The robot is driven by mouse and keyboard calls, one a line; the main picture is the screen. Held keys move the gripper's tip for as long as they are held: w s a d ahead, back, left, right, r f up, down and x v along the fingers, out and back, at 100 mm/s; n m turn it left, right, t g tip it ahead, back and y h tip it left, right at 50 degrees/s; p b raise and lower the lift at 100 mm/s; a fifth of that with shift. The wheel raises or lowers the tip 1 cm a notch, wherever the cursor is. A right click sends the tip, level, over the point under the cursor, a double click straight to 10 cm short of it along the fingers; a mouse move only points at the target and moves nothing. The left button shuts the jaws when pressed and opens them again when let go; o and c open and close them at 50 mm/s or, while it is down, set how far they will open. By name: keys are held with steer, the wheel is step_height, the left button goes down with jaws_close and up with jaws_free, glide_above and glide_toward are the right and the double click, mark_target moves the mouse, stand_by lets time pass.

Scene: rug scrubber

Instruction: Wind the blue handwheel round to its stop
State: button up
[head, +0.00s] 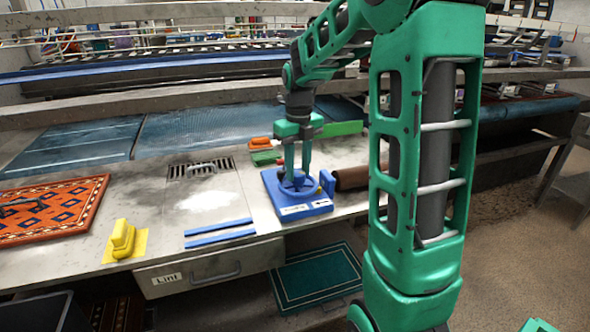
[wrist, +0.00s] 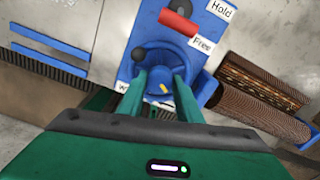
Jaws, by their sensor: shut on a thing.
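The blue handwheel (head: 297,186) sits on a blue box (head: 309,208) on the grey bench; it also shows in the wrist view (wrist: 163,67). A yellow mark shows on the wheel, and a black knob (wrist: 138,54) is at its upper left in the wrist view. My gripper (head: 297,176) reaches down from above and is shut on the handwheel, one finger either side of its middle. The fingers (wrist: 159,82) hide part of the wheel. A red-gripped lever (wrist: 178,22) lies beyond the wheel, by the labels "Hold" and "Free". A lower label is partly hidden.
A rolled brown patterned rug (wrist: 260,85) lies close right of the box. An orange-topped brush (head: 260,142) stands behind it. Left are blue strips (head: 220,232), a floor-grate-like vent (head: 200,168), a yellow brush (head: 122,238) and a red rug (head: 60,205). A "Lint" drawer (head: 210,268) is below.

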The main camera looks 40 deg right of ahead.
mark_target(298, 172)
stand_by(0.5)
steer(key=o, duration=1.1)
steer(key=shift+c, duration=0.2)
steer(key=shift+r, duration=0.1)
step_height(298, 172, up, 10)
steer(key=shift+r, duration=0.25)
steer(key=s+a+f+n, duration=0.1)
steer(key=s+f+n, duration=0.3)
steer(key=s+n, duration=0.5)
steer(key=s+a+f+n, duration=0.1)
steer(key=s+f+n, duration=0.3)
steer(key=s+n, duration=0.6)
steer(key=s+a+f+n, duration=0.1)
steer(key=s+f+n, duration=0.3)
steer(key=s+n, duration=0.5)
steer(key=shift+s+n, duration=0.4)
steer(key=shift+n, duration=0.4)
